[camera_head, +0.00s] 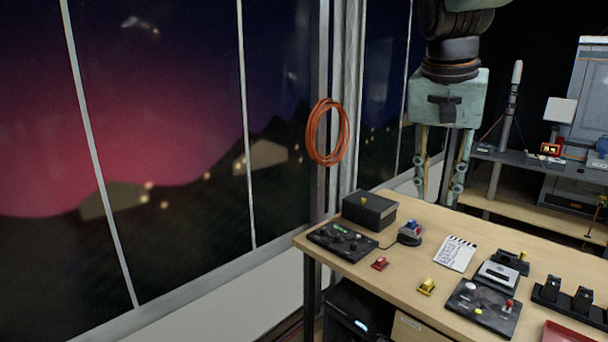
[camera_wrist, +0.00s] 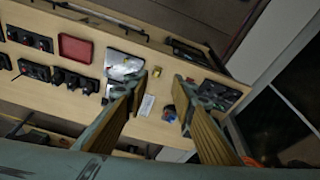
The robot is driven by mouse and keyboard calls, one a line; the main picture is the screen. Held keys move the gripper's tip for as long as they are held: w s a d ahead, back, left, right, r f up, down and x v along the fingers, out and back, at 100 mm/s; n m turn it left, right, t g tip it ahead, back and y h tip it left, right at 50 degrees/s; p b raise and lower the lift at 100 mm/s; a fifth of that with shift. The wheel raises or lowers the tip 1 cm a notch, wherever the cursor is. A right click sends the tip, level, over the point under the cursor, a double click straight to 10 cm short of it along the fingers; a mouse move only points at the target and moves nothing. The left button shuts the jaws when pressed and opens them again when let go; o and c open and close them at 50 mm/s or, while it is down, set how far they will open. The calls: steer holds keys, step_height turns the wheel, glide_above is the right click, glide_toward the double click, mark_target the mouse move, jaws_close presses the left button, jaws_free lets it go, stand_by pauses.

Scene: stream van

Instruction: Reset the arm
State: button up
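My gripper (camera_head: 439,190) hangs pointing down above the back edge of the desk (camera_head: 335,262), right of the window corner. Its two teal fingers with tan inner pads stand well apart, with nothing between them. In the wrist view my gripper (camera_wrist: 163,84) also shows open, and the desk top (camera_wrist: 60,75) with its items lies beyond the fingertips. A small white card (camera_wrist: 146,105) shows between the fingers there, apart from them. My arm comes down from the top of the head view; its upper part is out of frame.
On the desk are a black box (camera_head: 369,210), a control panel (camera_head: 342,242), a clapper-like notepad (camera_head: 456,253), a yellow piece (camera_head: 427,287), a red piece (camera_head: 380,263) and a red tray (camera_head: 566,333). An orange cable coil (camera_head: 312,133) hangs by the window. A shelf (camera_head: 520,163) stands behind.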

steer(key=s+a+f+n, duration=0.2)
steer(key=s, duration=0.9)
steer(key=s+a+f+n+t+y, duration=0.1)
steer(key=s+a+f+n, duration=0.1)
steer(key=s, duration=0.9)
steer(key=s+a+f+n, duration=0.2)
steer(key=s+f, duration=0.1)
steer(key=s, duration=0.8)
steer(key=shift+s+a+f+y, duration=0.15)
steer(key=shift+s+a+y, duration=0.1)
steer(key=shift+s+y, duration=0.15)
